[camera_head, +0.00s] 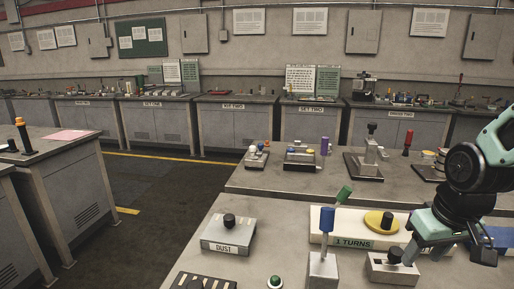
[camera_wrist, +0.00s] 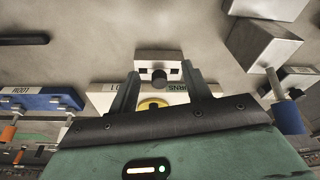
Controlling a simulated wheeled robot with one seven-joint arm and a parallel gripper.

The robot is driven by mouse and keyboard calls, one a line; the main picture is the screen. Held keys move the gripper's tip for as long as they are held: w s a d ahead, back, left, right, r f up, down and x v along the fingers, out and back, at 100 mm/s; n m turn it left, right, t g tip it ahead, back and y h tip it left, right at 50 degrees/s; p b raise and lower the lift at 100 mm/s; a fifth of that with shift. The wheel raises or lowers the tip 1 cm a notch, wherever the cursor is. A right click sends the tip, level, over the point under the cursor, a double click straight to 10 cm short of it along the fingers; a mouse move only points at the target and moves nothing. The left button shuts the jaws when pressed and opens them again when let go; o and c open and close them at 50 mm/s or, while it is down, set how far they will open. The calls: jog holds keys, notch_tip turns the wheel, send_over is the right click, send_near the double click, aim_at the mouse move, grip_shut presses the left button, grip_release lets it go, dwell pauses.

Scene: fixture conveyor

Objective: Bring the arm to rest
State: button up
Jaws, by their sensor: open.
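My arm reaches in from the right of the head view, with my gripper (camera_head: 446,256) pointing down above the near bench. It is open, with its two fingers apart. In the wrist view my gripper (camera_wrist: 161,72) shows nothing held between the fingers. A small grey block with a black knob (camera_head: 395,255) sits below and beside the fingers. In the wrist view the black knob (camera_wrist: 158,77) appears between the fingertips; I cannot tell how far below them it is.
A cream box labelled "1 TURNS" (camera_head: 350,243) carries a yellow disc (camera_head: 380,221). A blue-handled lever (camera_head: 327,220) and a grey "DUST" box (camera_head: 229,235) stand to the left. A second bench (camera_head: 300,186) holds several fixtures behind. Clear floor (camera_head: 150,187) lies left.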

jog(key=s+a+r+n+g, duration=0.1)
jog(key=s+a+n, duration=0.5)
jog(key=s+a, duration=1)
jog(key=shift+s+a+r+n+g, duration=0.3)
jog(key=shift+a+g, duration=0.4)
jog(key=shift+a, duration=0.35)
jog(key=shift+d, duration=0.1)
